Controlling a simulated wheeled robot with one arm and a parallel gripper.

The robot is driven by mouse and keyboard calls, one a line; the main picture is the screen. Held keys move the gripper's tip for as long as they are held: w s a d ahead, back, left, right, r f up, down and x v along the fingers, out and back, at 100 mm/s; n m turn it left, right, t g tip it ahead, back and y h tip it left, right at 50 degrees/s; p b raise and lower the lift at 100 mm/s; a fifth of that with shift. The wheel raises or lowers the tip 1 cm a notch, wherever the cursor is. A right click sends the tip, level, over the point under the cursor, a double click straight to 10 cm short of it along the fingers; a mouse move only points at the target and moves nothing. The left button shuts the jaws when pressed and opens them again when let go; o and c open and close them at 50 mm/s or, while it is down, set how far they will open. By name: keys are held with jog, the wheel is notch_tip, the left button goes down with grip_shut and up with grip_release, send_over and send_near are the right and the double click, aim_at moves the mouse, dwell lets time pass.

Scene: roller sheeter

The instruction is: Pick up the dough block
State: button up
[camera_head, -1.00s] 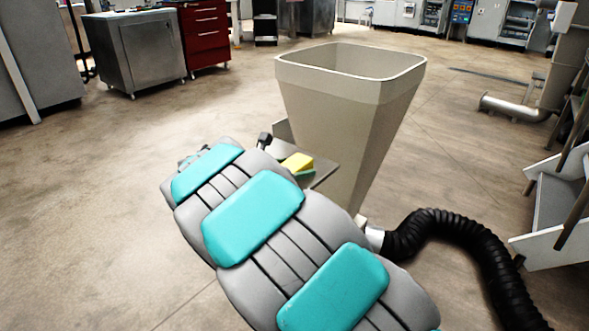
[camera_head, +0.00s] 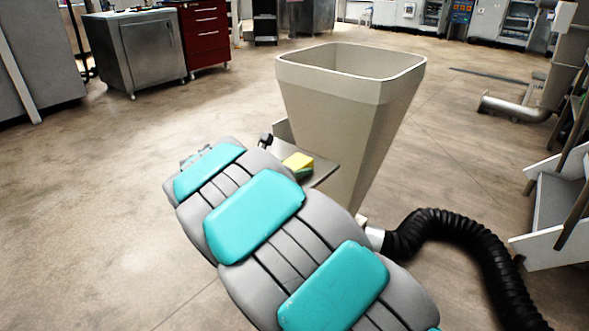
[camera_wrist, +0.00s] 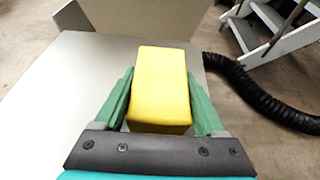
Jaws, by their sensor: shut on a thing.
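The dough block (camera_wrist: 160,85) is a yellow rectangular block. In the wrist view it lies between the two green fingers of my gripper (camera_wrist: 160,103), which are shut on it. In the head view the dough block (camera_head: 298,160) shows small and yellow above a grey shelf (camera_head: 322,174), beside the tall beige hopper. A bit of a green finger (camera_head: 303,173) shows just below it. My arm hides part of the shelf. I cannot tell whether the block touches the surface under it.
The tall beige hopper (camera_head: 345,115) stands right behind the shelf. A black corrugated hose (camera_head: 450,228) runs along the floor to the right, near white steps (camera_head: 560,215). A steel cabinet (camera_head: 140,50) and red drawers (camera_head: 207,35) stand far back left. The floor at left is clear.

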grip_shut()
notch_tip(320, 180, up, 2)
jog(key=shift+r+p, duration=0.1)
jog(key=shift+p, duration=1.1)
jog(key=shift+r+p, duration=0.85)
jog(key=shift+r, duration=0.1)
jog(key=s+d, duration=0.2)
jog(key=s, duration=0.5)
jog(key=s+d, duration=0.2)
jog(key=s, duration=0.6)
jog(key=shift+s+d+r+b, duration=0.2)
jog(key=shift+d+r+b, duration=0.1)
jog(key=shift+r, duration=0.15)
